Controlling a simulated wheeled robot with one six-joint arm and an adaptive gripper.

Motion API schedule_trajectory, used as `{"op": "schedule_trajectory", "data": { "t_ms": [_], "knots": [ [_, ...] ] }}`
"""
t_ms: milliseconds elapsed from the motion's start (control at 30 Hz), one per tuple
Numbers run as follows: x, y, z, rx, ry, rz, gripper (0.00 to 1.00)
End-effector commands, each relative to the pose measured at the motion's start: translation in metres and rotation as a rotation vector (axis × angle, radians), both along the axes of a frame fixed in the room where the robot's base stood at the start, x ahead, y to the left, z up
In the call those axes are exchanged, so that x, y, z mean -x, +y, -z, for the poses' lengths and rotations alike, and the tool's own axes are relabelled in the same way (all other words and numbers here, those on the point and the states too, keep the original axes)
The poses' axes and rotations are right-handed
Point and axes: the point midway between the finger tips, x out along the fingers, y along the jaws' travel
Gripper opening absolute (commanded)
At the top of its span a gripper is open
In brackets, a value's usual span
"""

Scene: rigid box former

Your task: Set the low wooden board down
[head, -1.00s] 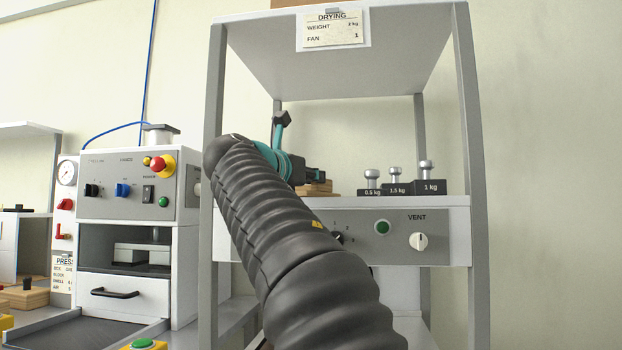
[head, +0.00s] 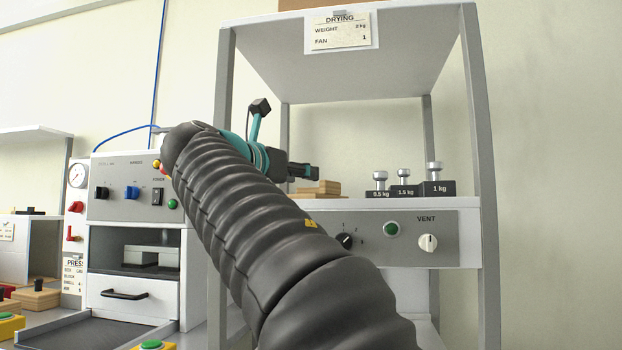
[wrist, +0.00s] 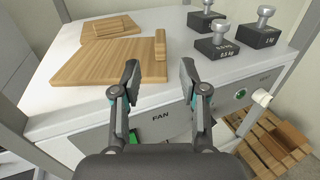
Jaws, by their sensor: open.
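The low wooden board (wrist: 104,62) lies flat on the white shelf in the wrist view, near its front edge. A small upright wooden block (wrist: 160,45) stands at its right end. Behind it is a short stack of smaller wooden pieces (wrist: 110,28). In the head view my gripper (head: 303,171) is by the wooden pieces (head: 320,188), and my arm covers part of the shelf.
Three dark weights with silver knobs (head: 404,186) stand right of the wood. Below the shelf is a panel with a VENT knob (head: 428,242). Grey posts (head: 482,150) frame the rack. A press machine (head: 135,215) stands at the left. A slatted wooden rack (wrist: 270,145) is lower right.

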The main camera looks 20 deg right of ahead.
Motion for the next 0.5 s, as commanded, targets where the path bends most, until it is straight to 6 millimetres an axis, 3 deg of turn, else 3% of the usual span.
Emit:
{"op": "schedule_trajectory", "data": {
  "t_ms": [200,500],
  "knots": [
    [0.016,0.025,0.0,-0.001,0.0,-0.003,0.43],
    [0.023,0.033,0.0,-0.001,-0.001,0.0,0.43]
  ]
}}
